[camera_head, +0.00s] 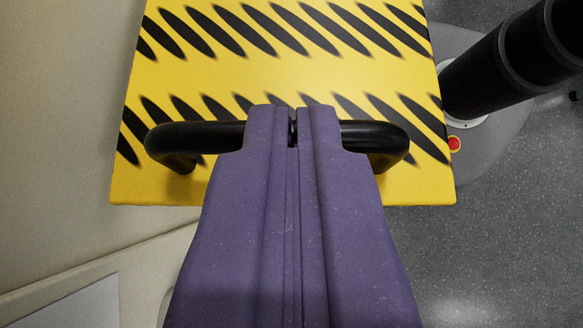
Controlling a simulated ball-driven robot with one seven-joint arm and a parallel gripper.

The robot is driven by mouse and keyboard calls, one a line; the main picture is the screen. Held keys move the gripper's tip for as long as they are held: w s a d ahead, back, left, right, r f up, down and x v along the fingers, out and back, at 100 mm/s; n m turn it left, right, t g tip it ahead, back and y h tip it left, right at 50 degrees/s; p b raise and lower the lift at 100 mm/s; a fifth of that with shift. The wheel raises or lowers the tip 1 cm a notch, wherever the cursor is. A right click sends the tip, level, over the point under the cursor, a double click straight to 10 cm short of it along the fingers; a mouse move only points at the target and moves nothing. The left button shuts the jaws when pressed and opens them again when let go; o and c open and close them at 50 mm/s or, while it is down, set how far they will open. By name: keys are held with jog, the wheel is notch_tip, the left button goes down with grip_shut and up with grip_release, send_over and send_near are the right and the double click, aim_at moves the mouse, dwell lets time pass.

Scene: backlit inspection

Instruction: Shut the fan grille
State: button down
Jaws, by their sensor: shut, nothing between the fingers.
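The fan grille (250,70) is a yellow panel with slanted black slots and fills the upper middle of the view. A black bar handle (375,137) runs across it near its lower edge. My purple gripper (292,125) comes up from the bottom of the view and its fingers are shut together, with nothing between them. The fingertips lie in front of the middle of the handle and hide that part. I cannot tell whether they touch it.
A beige wall surface (60,130) lies along the left of the grille, with a pale flat panel (75,305) at the lower left. Grey speckled floor (500,240) shows at the right, and it looks clear at the lower right.

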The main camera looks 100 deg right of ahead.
jog(key=shift+w+a+f+b, duration=0.1)
jog(key=shift+a+f+b, duration=0.2)
jog(key=shift+f+b, duration=0.35)
jog(key=shift+w+a+f+b, duration=0.1)
jog(key=shift+a+f+b, duration=0.15)
jog(key=shift+f+b, duration=0.45)
jog(key=shift+w+a+f+b, duration=0.1)
jog(key=shift+a+f+b, duration=0.2)
jog(key=shift+f+b, duration=0.35)
